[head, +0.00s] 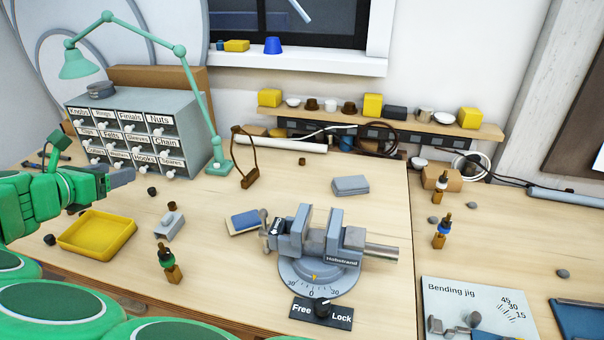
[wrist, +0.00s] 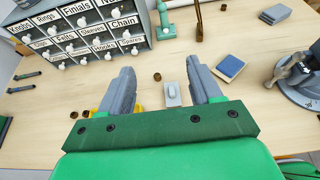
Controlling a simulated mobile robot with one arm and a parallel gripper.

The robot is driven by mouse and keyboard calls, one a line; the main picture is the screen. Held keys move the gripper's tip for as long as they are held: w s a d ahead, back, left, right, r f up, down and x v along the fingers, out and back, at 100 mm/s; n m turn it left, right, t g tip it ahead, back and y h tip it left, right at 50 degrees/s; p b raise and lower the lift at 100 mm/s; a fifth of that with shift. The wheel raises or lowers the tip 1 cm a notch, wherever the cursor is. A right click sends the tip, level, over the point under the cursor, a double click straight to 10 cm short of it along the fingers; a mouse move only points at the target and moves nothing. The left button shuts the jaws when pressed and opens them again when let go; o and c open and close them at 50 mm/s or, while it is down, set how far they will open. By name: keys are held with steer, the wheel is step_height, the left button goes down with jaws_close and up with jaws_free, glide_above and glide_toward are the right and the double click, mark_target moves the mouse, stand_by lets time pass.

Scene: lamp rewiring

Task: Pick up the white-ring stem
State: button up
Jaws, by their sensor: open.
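Three small upright stems with dark tops and brass-coloured bases stand on the bench in the head view. My gripper (head: 121,178) is at the left, above the bench, apart from all three. In the wrist view my gripper (wrist: 160,66) is open, with nothing between its fingers.
A yellow tray (head: 70,247) lies at front left. A grey block (head: 168,229) and blue pad (head: 244,221) lie left of the vise (head: 345,240). Labelled drawers (head: 186,102) and a green lamp (head: 78,64) stand behind. The bending jig (head: 455,290) is at front right.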

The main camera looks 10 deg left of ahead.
steer(key=w+d+r+n+t+y, duration=0.1)
steer(key=w+d+r+y, duration=0.15)
steer(key=w, duration=1.25)
steer(key=w+d+r+n+y, duration=0.15)
steer(key=w+d, duration=0.25)
steer(key=w, duration=1.1)
steer(key=w+d+r+n+y, duration=0.3)
steer(key=w+d, duration=1.7)
steer(key=d, duration=0.2)
steer(key=w+d+f+n+g+y, duration=0.15)
steer(key=w+d, duration=0.25)
steer(key=d, duration=0.9)
steer(key=n+g+y, duration=0.2)
steer(key=n+g, duration=0.1)
steer(key=g, duration=0.1)
glide_above(445, 180)
steer(key=s+d, duration=0.2)
steer(key=d, duration=0.1)
step_height(445, 180, down, 6)
steer(key=f, duration=1.8)
steer(key=shift+s+d+f, duration=0.15)
steer(key=shift+d+f, duration=0.2)
steer(key=shift+d+f+x, duration=0.1)
steer(key=shift+f+x, duration=0.05)
steer(key=shift+x, duration=1.2)
steer(key=shift+d+f+x, duration=0.1)
steer(key=shift+f+x, duration=0.05)
steer(key=shift+x, duration=1.2)
steer(key=shift+f+x, duration=0.2)
steer(key=shift+x, duration=1.15)
